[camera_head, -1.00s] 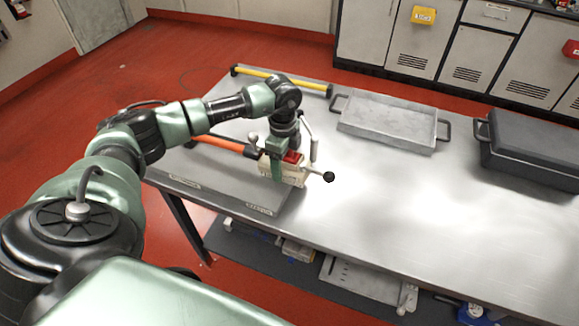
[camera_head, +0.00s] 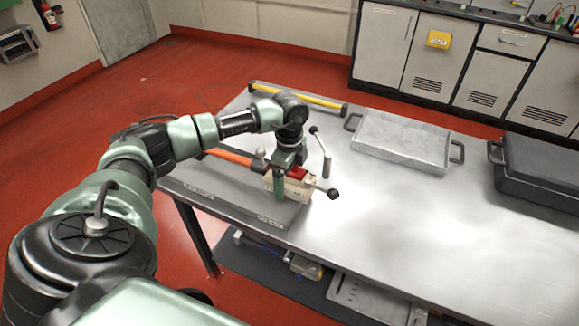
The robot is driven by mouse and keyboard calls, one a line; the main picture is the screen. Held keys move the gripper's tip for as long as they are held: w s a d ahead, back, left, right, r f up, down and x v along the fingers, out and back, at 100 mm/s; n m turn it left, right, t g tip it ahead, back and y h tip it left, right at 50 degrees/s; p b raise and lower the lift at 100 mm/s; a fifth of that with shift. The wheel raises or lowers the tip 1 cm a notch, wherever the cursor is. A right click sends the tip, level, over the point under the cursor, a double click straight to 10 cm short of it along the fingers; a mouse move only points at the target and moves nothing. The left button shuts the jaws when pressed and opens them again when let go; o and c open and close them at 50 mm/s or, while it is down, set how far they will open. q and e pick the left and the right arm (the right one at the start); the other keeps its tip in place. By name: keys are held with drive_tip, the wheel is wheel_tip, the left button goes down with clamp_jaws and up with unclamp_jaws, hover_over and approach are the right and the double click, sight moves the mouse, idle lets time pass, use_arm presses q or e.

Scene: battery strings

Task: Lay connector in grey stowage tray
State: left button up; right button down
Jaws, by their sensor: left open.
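The connector (camera_head: 297,189) is a cream block with a red top and a lever ending in a black knob. It sits on the dark mat near the table's front left edge. My left gripper (camera_head: 283,177) points down at the connector, with a green finger against or just in front of its side. It is open; whether it touches the connector I cannot tell. The grey stowage tray (camera_head: 400,142) is shallow, with dark end handles, and lies farther back to the right. My right gripper is not in view.
A dark lidded case (camera_head: 540,168) stands at the table's right. The tabletop between connector and tray is mostly clear.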

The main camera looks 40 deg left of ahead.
use_arm(q)
wheel_tip(320, 180, up, 8)
drive_tip(key=shift+f+b, duration=0.1)
drive_tip(key=shift+b, duration=0.55)
